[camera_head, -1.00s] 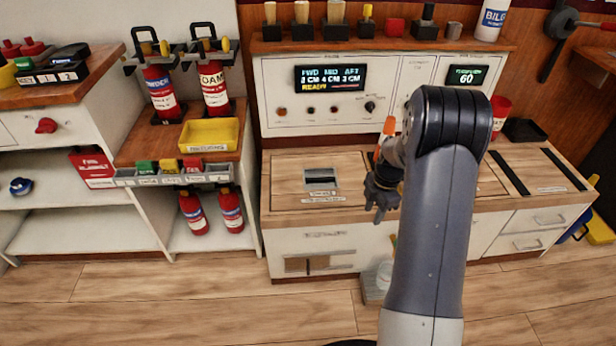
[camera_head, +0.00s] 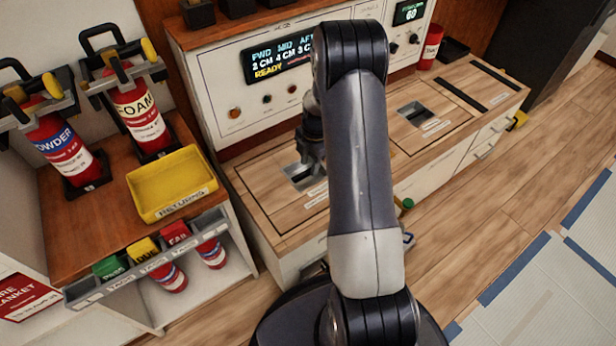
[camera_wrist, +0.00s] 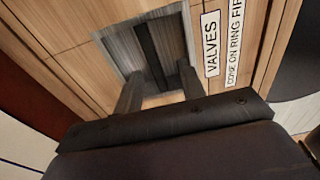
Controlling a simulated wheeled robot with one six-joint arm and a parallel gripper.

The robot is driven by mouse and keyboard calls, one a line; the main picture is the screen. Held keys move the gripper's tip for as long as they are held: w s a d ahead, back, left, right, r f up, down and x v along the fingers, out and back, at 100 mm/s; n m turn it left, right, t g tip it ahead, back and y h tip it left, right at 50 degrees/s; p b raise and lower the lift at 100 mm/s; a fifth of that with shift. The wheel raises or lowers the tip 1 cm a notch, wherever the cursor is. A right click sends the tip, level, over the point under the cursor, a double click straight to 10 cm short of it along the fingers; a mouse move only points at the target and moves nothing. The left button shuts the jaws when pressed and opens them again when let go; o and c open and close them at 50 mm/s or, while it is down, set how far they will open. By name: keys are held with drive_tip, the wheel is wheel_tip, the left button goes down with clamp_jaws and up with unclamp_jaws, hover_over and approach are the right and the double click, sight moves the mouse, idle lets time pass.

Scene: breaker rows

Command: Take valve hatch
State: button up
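The valve hatch (camera_head: 268,188) is a wooden panel in the counter top, with a grey recessed pull (camera_head: 303,178) crossed by a dark bar. The wrist view shows the hatch wood (camera_wrist: 78,62), the bar (camera_wrist: 151,57) in its metal recess and a label (camera_wrist: 211,45) reading "VALVES". My gripper (camera_head: 307,158) points down over this recess in the head view. In the wrist view my gripper (camera_wrist: 160,84) is open, its two fingers apart on either side of the bar's near end. Whether they touch the bar I cannot tell. My arm hides part of the hatch.
A second recessed pull (camera_head: 414,113) lies in the counter to the right. The control panel (camera_head: 235,98) rises behind the counter. A yellow tray (camera_head: 172,184) and two extinguishers stand on the left shelf. Floor (camera_head: 470,215) is open at the right.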

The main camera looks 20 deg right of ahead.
sight(306, 171)
drive_tip(key=f, duration=0.1)
drive_tip(key=f+b, duration=0.1)
drive_tip(key=f, duration=0.1)
drive_tip(key=a+f+b, duration=0.1)
drive_tip(key=f, duration=0.1)
drive_tip(key=shift+w+f, duration=0.1)
drive_tip(key=shift+w, duration=0.25)
drive_tip(key=shift+c, duration=0.2)
clamp_jaws()
drive_tip(key=shift+w+d, duration=0.1)
idle(0.7)
